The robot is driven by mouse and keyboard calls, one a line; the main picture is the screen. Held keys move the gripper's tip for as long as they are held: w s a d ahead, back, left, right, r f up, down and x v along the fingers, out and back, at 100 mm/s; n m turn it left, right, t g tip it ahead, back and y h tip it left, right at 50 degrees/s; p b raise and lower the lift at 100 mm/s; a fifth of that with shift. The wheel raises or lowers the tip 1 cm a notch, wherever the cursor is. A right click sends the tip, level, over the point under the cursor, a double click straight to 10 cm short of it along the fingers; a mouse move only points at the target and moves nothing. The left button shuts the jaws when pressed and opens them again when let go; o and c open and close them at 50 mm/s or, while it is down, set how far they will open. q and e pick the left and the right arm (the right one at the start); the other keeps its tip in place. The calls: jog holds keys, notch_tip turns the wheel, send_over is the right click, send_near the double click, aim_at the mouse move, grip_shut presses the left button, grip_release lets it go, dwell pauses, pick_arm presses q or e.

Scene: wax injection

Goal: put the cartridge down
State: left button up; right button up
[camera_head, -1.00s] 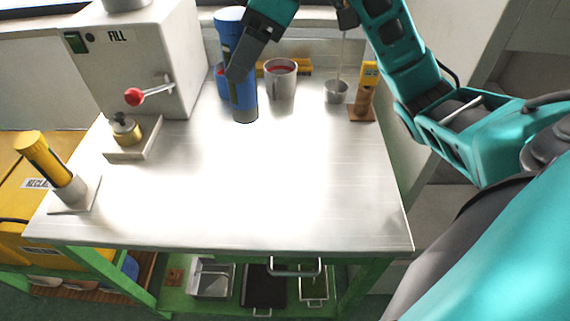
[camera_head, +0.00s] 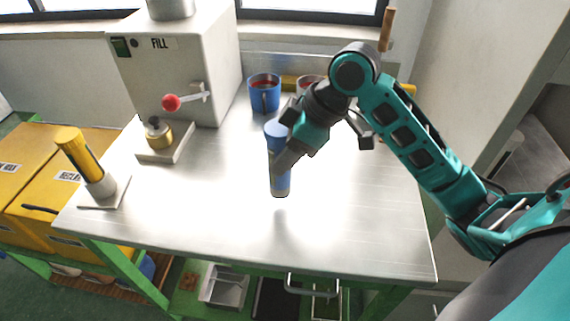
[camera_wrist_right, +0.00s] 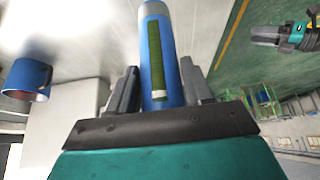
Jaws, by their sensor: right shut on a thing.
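The blue cartridge (camera_head: 280,180) is upright, with its lower end a little above the bench top (camera_head: 350,220); a small shadow lies beneath it. My right gripper (camera_head: 284,157) is shut around its body and hides part of it. In the right wrist view the cartridge (camera_wrist_right: 155,40) stands between the two fingers, with a dark green strip along its side and a grey end. My left gripper (camera_wrist_right: 265,35) seems to be the small teal and dark one at the upper right of the wrist view, away from the cartridge; its jaws are too small to judge.
A machine marked FILL (camera_head: 190,70), with a red-knobbed lever (camera_head: 172,102) and a brass nozzle (camera_head: 157,131), stands at the back left. A yellow cartridge (camera_head: 80,155) stands in a holder at the left edge. A blue mug (camera_head: 264,95) is behind. The bench front is clear.

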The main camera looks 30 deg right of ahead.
jog(key=shift+f, duration=1.85)
jog(key=shift+f, duration=0.15)
jog(key=o, duration=1.3)
jog(key=v, duration=1.2)
